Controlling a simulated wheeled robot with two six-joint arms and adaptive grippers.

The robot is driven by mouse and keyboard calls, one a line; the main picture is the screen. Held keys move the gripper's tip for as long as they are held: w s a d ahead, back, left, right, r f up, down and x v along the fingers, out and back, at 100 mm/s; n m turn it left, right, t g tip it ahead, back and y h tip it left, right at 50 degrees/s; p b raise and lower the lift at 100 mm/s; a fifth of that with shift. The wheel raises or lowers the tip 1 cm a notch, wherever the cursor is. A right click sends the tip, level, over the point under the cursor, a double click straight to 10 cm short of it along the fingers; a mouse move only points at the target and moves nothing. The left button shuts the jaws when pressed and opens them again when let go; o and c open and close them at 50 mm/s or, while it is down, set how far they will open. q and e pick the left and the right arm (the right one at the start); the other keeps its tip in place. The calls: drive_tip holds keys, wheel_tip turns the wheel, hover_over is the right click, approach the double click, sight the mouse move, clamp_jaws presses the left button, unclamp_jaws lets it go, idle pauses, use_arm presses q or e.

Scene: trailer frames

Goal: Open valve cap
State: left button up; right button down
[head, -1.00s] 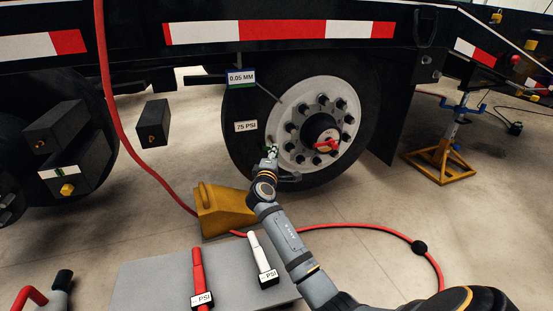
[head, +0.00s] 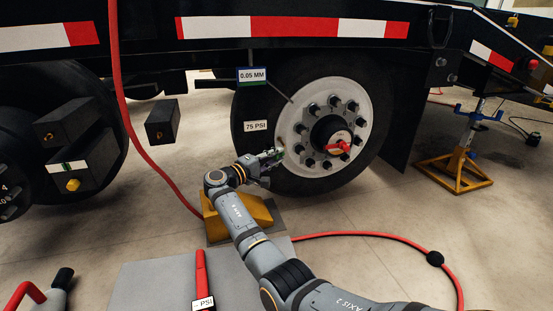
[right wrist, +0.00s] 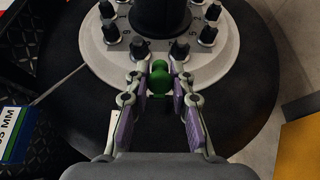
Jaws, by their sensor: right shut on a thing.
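The wheel's pale rim (head: 303,113) carries a ring of dark lug nuts around a dark hub with a red piece on it. A green valve cap (right wrist: 160,79) shows in the right wrist view, in front of the rim between two lug nuts. My right gripper (right wrist: 161,86) has a fingertip on each side of the cap and is shut on it. In the head view my right gripper (head: 273,156) is at the lower left of the rim, and the cap is too small to make out there. My left gripper is not in view.
A yellow wheel chock (head: 258,212) stands under my right arm. A red gauge (head: 201,275) lies on a grey mat (head: 150,285). A red hose (head: 400,242) crosses the floor. A yellow jack stand (head: 455,172) is at the right. Black boxes (head: 162,121) hang at left.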

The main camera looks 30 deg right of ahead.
idle(0.4)
drive_tip(key=c, duration=1.1)
unclamp_jaws()
drive_tip(key=v, duration=1.2)
